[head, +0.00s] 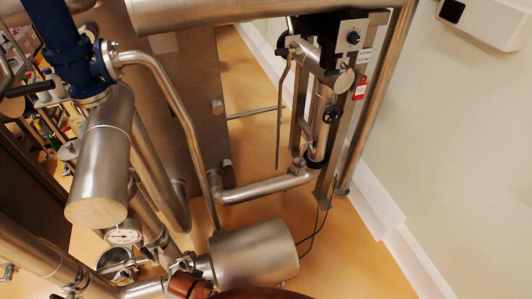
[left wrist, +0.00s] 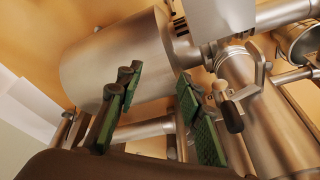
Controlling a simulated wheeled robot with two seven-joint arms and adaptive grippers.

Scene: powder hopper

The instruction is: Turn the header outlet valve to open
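A lever valve sits on a steel pipe (left wrist: 270,120) at the right of the left wrist view, with a metal arm and a black-tipped handle (left wrist: 230,112). No label on it is readable, so I cannot tell whether it is the header outlet valve. My left gripper (left wrist: 158,75) shows green-padded fingers spread apart with nothing between them. The black-tipped handle is just right of its right finger and looks apart from it. In the head view, small fittings (head: 183,264) sit on the low pipework beside the motor. My right gripper is not in view.
A steel motor cylinder (head: 255,253) lies low in the middle, also behind my fingers in the left wrist view (left wrist: 115,60). A dial gauge (head: 123,237) and a bent pipe (head: 180,100) are nearby. Open floor (head: 350,255) lies right.

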